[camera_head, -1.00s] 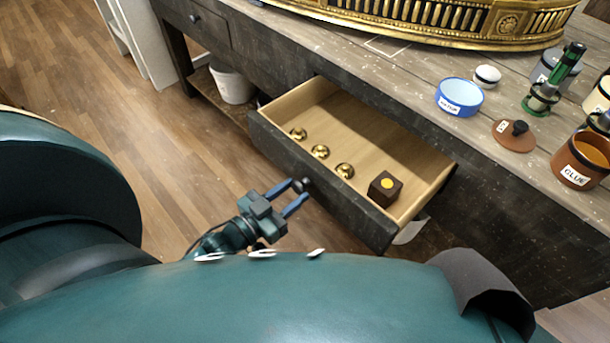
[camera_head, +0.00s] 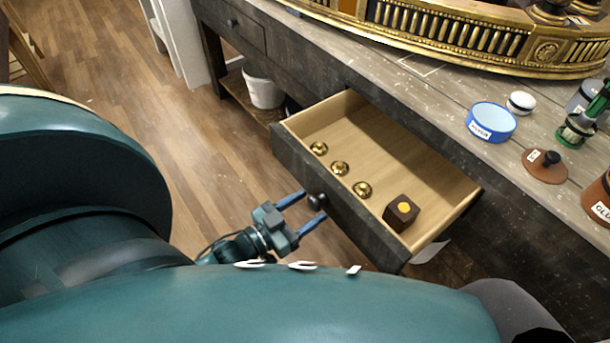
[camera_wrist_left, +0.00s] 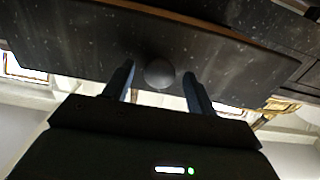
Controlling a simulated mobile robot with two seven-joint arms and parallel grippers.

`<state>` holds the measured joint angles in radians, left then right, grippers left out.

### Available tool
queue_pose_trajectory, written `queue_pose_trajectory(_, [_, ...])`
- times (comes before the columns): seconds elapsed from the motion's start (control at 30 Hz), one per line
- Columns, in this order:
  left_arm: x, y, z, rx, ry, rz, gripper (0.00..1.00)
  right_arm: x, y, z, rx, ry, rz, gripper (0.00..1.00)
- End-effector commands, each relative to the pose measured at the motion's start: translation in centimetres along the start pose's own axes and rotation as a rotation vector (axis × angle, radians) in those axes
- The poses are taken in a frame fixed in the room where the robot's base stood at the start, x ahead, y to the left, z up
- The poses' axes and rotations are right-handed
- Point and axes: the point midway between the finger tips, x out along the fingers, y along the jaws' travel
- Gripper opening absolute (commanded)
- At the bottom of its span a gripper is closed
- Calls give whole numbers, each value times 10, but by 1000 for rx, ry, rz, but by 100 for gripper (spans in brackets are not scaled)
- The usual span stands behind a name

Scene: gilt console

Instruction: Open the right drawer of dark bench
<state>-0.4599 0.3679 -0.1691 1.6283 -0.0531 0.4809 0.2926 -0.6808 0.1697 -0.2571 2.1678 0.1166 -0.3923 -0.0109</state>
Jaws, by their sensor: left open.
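The right drawer (camera_head: 335,212) of the dark bench (camera_head: 345,75) is pulled out, its light wooden inside showing. Its dark round knob (camera_head: 317,201) is on the front face; the knob also shows in the left wrist view (camera_wrist_left: 159,74). My left gripper (camera_head: 308,209) is open in front of the drawer, with its blue fingers on either side of the knob. In the left wrist view a gap shows between each finger and the knob. Inside the drawer are three gold knobs (camera_head: 340,168) and a dark brown box (camera_head: 401,213) with a yellow dot. My right gripper is not in view.
On the bench top are a blue bowl (camera_head: 491,122), a white-lidded jar (camera_head: 520,102), a brown lid (camera_head: 545,166), a green tool (camera_head: 585,120) and a gilt piece (camera_head: 450,35). Another shut drawer (camera_head: 240,27) is at left. A white bucket (camera_head: 263,90) stands on the lower shelf.

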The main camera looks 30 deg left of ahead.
Motion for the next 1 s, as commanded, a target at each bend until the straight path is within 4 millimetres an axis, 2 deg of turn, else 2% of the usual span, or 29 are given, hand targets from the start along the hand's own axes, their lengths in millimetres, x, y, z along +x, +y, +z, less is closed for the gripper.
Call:
queue_pose_trajectory(0.3, [0,0,0,0,0,0,57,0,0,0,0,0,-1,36])
queue_pose_trajectory(0.43, [-9,0,1,-1,-3,-1,57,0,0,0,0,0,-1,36])
queue_pose_trajectory(0.57, [-32,0,1,0,-5,0,57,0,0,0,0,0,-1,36])
queue_pose_trajectory(0.8, [-86,0,1,-1,-6,0,57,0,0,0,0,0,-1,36])
queue_pose_trajectory(1.0, [-119,0,1,0,-3,0,57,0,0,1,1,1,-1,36])
